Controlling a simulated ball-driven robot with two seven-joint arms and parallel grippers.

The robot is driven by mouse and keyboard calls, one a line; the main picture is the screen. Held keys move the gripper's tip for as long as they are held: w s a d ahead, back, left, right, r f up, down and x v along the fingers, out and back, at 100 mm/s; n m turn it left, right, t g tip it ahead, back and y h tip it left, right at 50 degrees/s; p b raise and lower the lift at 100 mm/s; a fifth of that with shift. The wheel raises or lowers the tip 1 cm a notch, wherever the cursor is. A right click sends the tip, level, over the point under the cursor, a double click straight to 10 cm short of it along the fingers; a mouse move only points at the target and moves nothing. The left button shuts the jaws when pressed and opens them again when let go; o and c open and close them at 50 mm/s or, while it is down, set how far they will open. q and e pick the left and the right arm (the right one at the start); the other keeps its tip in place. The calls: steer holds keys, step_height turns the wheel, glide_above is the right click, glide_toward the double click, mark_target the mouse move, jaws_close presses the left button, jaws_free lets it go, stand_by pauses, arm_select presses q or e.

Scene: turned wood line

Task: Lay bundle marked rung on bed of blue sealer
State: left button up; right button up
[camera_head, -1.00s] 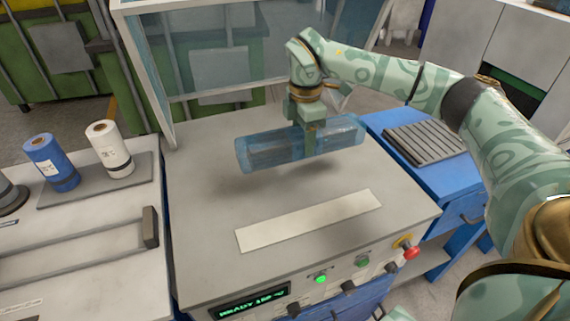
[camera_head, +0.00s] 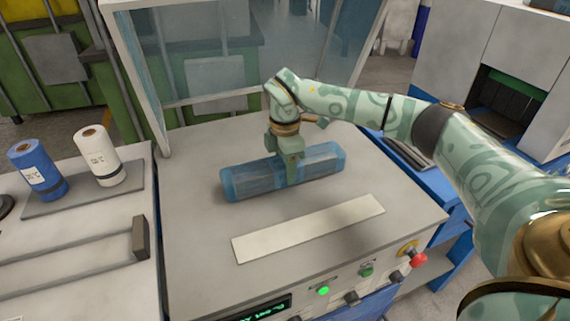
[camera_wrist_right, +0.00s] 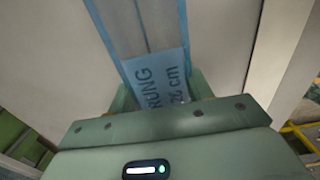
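The bundle (camera_head: 250,181) is wrapped in clear blue film and lies lengthwise, left to right, at the grey bed (camera_head: 200,240) of the blue sealer. In the right wrist view its label (camera_wrist_right: 157,85) reads RUNG and 26 cm. My right gripper (camera_head: 294,171) is shut on the middle of the bundle from above. The bundle is very low over the bed or touching it; I cannot tell which. It lies behind the pale strip (camera_head: 310,228) on the bed. My left gripper is not in view.
A blue roll (camera_head: 38,170) and a white roll (camera_head: 98,155) stand on the bench at left. A clear guard (camera_head: 240,60) stands behind the bed. A red button (camera_head: 418,258) and a lit green lamp (camera_head: 323,291) are on the front panel.

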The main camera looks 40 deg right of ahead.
steer(key=o, duration=0.4)
arm_select(q)
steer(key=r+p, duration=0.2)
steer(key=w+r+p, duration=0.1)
steer(key=p, duration=0.1)
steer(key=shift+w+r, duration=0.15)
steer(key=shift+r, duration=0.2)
arm_select(e)
step_height(320, 180, up, 12)
steer(key=shift+r, duration=0.15)
